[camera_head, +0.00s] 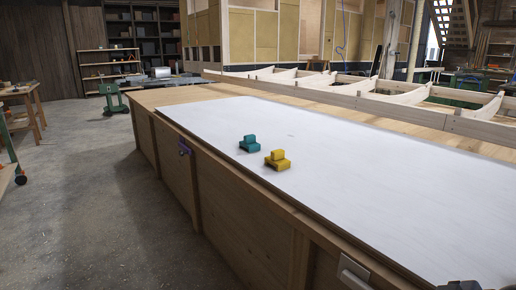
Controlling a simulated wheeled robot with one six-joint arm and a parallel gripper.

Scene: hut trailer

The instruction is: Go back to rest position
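My gripper does not clearly show in the head view. A teal block (249,146) with a smaller raised part on top rests on the white bench top (350,165). A yellow block (277,162) of similar stepped shape rests just to its right and nearer to me. The two blocks stand close together near the left long edge of the white top. A small dark shape shows at the bottom right edge of the picture, and I cannot tell what it is.
The wooden bench side (230,205) faces an open concrete floor (80,215) on the left. A small purple item (184,148) is on the bench side. A pale box (354,273) sits at the bench's near edge. A green stand (113,98) and shelves (108,63) stand behind.

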